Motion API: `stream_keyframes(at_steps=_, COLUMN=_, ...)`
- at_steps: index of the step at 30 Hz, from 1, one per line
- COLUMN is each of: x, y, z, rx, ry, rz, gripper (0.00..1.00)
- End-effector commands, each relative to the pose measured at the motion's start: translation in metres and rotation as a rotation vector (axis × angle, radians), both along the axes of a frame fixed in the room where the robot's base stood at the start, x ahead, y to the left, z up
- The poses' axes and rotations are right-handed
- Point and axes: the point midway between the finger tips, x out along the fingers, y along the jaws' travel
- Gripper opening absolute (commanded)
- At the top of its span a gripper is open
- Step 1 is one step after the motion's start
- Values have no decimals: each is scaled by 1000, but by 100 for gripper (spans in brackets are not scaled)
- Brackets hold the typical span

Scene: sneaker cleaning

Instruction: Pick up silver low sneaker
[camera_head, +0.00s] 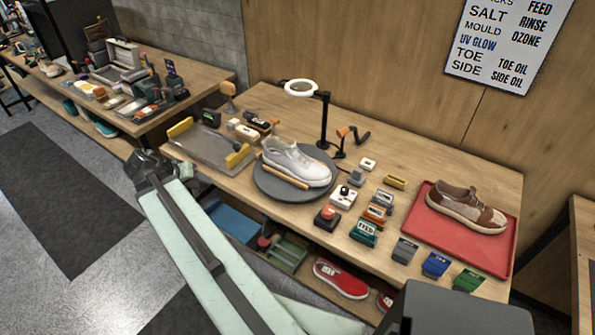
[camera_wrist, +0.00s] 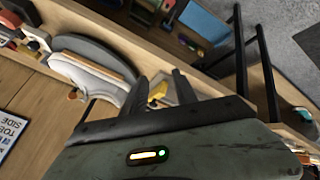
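A silver-white low sneaker (camera_head: 297,163) sits on a round dark grey turntable (camera_head: 275,190) at the middle of the workbench, with a tan bar along its near side. In the wrist view the pale sneaker (camera_wrist: 85,75) lies left of the fingers, against the grey turntable (camera_wrist: 95,47). My gripper (camera_head: 150,165) is left of the sneaker, by the bench's left front corner and apart from the sneaker. In the wrist view my gripper (camera_wrist: 160,84) has its two dark fingers spread with nothing held between them.
A metal tray with yellow handles (camera_head: 195,150) lies left of the turntable. A ring lamp (camera_head: 300,89) stands behind it. Several small labelled blocks (camera_head: 375,213) stand to its right. A brown-and-tan sneaker (camera_head: 468,208) sits on a red tray (camera_head: 500,255). A red shoe (camera_head: 340,279) is below.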

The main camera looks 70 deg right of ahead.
Motion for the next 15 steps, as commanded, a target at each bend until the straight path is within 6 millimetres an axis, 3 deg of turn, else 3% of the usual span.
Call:
stream_keyframes(at_steps=1, x=-38, y=-55, z=-2, rx=-99, ry=-23, rz=-133, gripper=34)
stream_keyframes(at_steps=3, x=-87, y=-111, z=10, rx=-231, ry=-50, rz=-281, gripper=34)
stream_keyframes(at_steps=6, x=-143, y=-162, z=26, rx=-374, ry=-75, rz=-420, gripper=34)
stream_keyframes(at_steps=10, x=-181, y=-190, z=40, rx=-471, ry=-89, rz=-502, gripper=34)
stream_keyframes(at_steps=15, x=-188, y=-196, z=42, rx=-488, ry=-93, rz=-514, gripper=34)
